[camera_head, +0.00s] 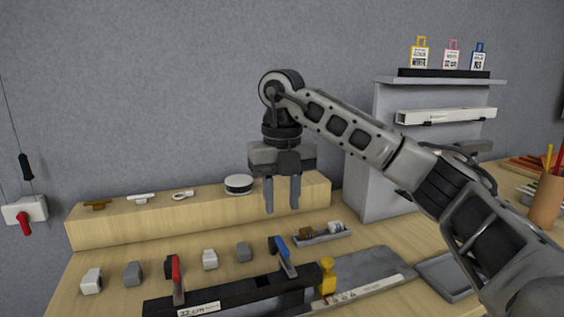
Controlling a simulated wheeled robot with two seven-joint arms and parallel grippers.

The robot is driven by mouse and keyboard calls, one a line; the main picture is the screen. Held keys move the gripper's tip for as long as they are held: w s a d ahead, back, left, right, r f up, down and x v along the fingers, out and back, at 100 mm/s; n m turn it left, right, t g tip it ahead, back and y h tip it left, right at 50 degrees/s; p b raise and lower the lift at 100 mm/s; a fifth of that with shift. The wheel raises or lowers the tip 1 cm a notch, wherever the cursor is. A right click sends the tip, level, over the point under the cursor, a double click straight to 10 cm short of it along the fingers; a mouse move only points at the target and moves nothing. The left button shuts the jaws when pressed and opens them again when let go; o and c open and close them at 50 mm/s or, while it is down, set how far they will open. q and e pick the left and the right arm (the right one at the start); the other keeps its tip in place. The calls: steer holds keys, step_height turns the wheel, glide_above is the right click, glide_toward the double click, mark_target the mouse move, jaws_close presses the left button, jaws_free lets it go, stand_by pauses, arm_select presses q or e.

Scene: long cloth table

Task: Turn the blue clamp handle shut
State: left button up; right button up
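The blue clamp handle (279,247) stands tilted on the long black clamp bar (235,296), right of the bar's middle. My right gripper (282,209) hangs fingers down just above the blue handle in the picture. Its two fingers are apart with nothing between them. I see a gap between the fingertips and the handle, but I cannot tell the exact distance in depth. My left gripper is not in view.
A red handle (176,270) is on the bar's left part, and a yellow knob (327,276) at its right end. Several small grey and white blocks (133,272) stand behind it. A wooden step (150,222) and grey shelf unit (384,160) stand behind.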

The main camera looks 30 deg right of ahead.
step_height(320, 180, up, 8)
steer(key=p, duration=0.2)
steer(key=shift+f, duration=0.25)
